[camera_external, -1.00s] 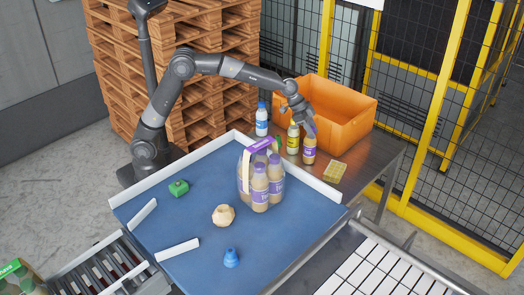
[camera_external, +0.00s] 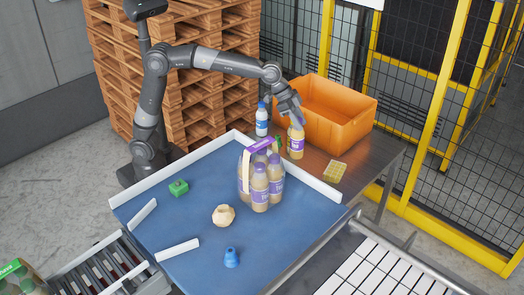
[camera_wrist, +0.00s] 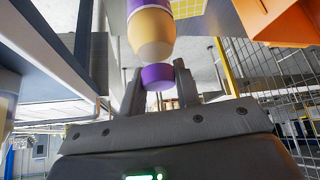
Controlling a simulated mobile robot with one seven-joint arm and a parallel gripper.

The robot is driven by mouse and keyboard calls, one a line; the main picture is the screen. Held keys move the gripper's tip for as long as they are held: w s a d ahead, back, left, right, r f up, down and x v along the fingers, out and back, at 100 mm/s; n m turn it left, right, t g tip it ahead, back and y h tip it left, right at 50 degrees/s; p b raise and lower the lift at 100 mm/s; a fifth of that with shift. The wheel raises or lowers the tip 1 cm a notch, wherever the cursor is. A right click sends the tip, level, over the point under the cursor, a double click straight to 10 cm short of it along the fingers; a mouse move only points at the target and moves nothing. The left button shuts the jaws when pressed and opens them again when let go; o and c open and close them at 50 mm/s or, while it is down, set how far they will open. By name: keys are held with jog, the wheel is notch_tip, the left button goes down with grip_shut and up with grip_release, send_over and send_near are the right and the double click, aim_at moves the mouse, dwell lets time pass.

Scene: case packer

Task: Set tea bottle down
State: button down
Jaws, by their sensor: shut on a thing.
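The tea bottle (camera_external: 296,142), tan with a white and purple label, is in my gripper (camera_external: 294,118), upright over the metal side table in front of the orange crate. The external view does not show clearly whether its base touches the table. In the wrist view, the bottle's tan shoulder (camera_wrist: 152,38) and purple cap (camera_wrist: 157,77) show between the two fingers of my gripper (camera_wrist: 157,88), which is shut on it. The arm and the bottle hide part of the table behind them.
The orange crate (camera_external: 340,125) stands at the back of the metal table (camera_external: 372,165). A blue-capped white bottle (camera_external: 262,122) stands to the left. A yellow sponge-like block (camera_external: 335,171) lies to the right. A pack of similar bottles (camera_external: 261,183) stands on the blue surface (camera_external: 190,220).

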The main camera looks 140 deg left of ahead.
notch_tip(320, 180, up, 23)
jog(key=s+d+r+m+h, duration=0.1)
jog(key=s+d+r, duration=0.1)
jog(key=d, duration=1.3)
jog(key=s+d+r+m, duration=0.1)
jog(key=s+d+m, duration=0.1)
jog(key=d, duration=1.2)
jog(key=s+d+f, duration=0.1)
jog(key=s+d, duration=0.2)
jog(key=d, duration=0.3)
jog(key=s+d+f+m+h, duration=0.1)
jog(key=s+d, duration=0.1)
jog(key=d, duration=0.3)
jog(key=s+d+f, duration=0.1)
jog(key=s+d, duration=0.2)
jog(key=d, duration=0.3)
jog(key=w+a+f, duration=0.3)
jog(key=a+f, duration=0.2)
jog(key=f, duration=0.3)
jog(key=w+a+f, duration=0.3)
jog(key=a+f, duration=0.2)
jog(key=f, duration=0.3)
jog(key=shift+w+a, duration=0.25)
jog(key=shift+a, duration=0.1)
